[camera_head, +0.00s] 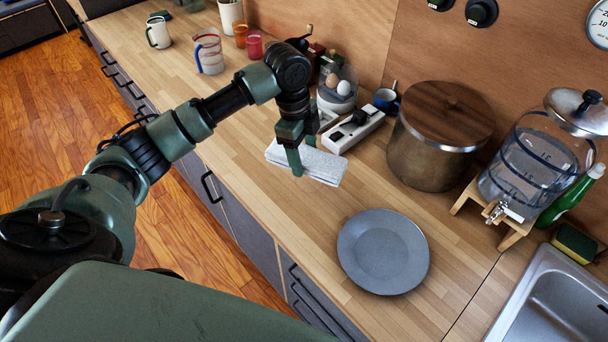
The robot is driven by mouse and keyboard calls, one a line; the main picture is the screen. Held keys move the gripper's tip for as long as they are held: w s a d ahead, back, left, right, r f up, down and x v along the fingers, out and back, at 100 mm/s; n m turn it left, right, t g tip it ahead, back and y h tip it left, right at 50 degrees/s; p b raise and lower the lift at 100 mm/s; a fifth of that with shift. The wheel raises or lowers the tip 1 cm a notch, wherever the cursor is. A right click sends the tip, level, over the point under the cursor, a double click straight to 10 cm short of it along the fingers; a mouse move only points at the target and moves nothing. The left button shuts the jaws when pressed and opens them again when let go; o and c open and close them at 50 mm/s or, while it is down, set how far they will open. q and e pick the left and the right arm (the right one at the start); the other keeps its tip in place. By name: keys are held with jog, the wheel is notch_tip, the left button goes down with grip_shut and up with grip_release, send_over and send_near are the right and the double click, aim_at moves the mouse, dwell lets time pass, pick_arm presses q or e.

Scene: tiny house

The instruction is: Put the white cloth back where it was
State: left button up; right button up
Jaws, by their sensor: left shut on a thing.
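The white cloth (322,166) is folded into a flat rectangle near the middle of the wooden counter. My left gripper (297,160) reaches in from the left and is shut on the cloth, with one green finger showing in front of its near side. I cannot tell whether the cloth touches the counter or hangs just above it. My right gripper is not in view.
A grey plate (383,251) lies to the right, with bare counter around it. Behind the cloth are a white box (353,130), a dark blue mug (387,99) and a wood-lidded pot (437,150). A glass dispenser (535,165) and sink (555,305) stand farther right.

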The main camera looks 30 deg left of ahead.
pick_arm(q)
send_over(306, 187)
jog(key=f, duration=0.5)
jog(key=shift+a+p, duration=0.3)
jog(key=shift+p, duration=0.05)
notch_tip(306, 187, down, 4)
jog(key=shift+s+r+p, duration=0.1)
jog(key=shift+r+p, duration=0.15)
jog(key=shift+p, duration=0.1)
jog(key=shift+f, duration=0.35)
jog(key=shift+f, duration=0.1)
jog(key=o, duration=1.2)
